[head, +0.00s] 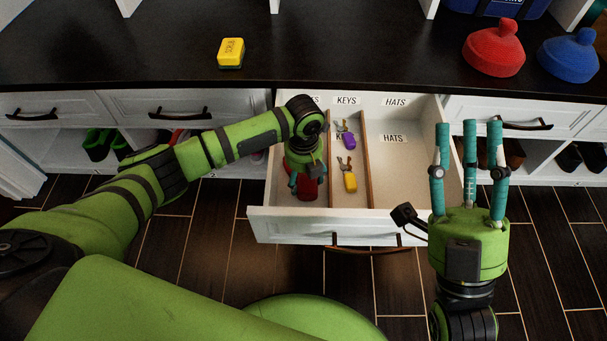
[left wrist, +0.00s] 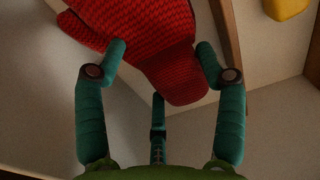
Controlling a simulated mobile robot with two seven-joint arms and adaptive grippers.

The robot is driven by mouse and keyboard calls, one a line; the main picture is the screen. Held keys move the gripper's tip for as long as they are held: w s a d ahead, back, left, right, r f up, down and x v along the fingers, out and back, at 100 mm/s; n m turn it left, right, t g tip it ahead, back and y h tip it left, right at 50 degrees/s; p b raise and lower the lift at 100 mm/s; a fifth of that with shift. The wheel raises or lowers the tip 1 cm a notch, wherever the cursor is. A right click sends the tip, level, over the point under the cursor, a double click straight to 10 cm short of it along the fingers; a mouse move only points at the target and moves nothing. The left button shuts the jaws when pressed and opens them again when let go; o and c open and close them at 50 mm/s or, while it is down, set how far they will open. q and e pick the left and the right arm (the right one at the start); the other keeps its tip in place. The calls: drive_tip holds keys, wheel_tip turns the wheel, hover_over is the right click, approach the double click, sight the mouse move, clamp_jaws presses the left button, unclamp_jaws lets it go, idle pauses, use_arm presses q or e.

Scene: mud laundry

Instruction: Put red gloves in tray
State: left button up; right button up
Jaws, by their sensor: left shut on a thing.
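The red gloves (head: 310,188) are red knit, low in the left compartment of the open white drawer (head: 400,178), partly hidden by my left gripper (head: 304,178). In the left wrist view the red knit (left wrist: 160,55) lies between the fingers, and my left gripper (left wrist: 160,75) is shut on it. Whether it touches the drawer floor I cannot tell. My right gripper (head: 467,150) is open and empty, fingers up, at the drawer's right side.
The middle compartment, labelled KEYS, holds purple (head: 348,140) and yellow (head: 350,182) key fobs. The right compartment, labelled HATS, is empty.

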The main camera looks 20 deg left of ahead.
use_arm(q)
drive_tip(key=o, duration=1.1)
drive_tip(key=shift+f, duration=0.1)
drive_tip(key=shift+r, duration=0.3)
wheel_tip(320, 180, up, 3)
drive_tip(key=shift+p, duration=0.7)
wheel_tip(320, 180, up, 3)
drive_tip(key=shift+f+p, duration=0.1)
drive_tip(key=shift+p, duration=0.45)
use_arm(e)
drive_tip(key=w+d+f+m+g+h, duration=0.2)
drive_tip(key=w+f+g+h, duration=0.45)
drive_tip(key=f, duration=0.45)
use_arm(q)
wheel_tip(320, 180, up, 3)
drive_tip(key=shift+f+p, duration=0.1)
drive_tip(key=shift+p, duration=0.4)
drive_tip(key=shift+r+p, duration=0.45)
drive_tip(key=shift+r, duration=1.1)
use_arm(e)
drive_tip(key=s+d+f+m+g+h, duration=0.1)
drive_tip(key=f+g, duration=0.5)
drive_tip(key=f, duration=0.6)
drive_tip(key=shift+s+d+f+m+h, duration=0.35)
drive_tip(key=shift+s+d+h, duration=0.55)
drive_tip(key=shift+d, duration=0.75)
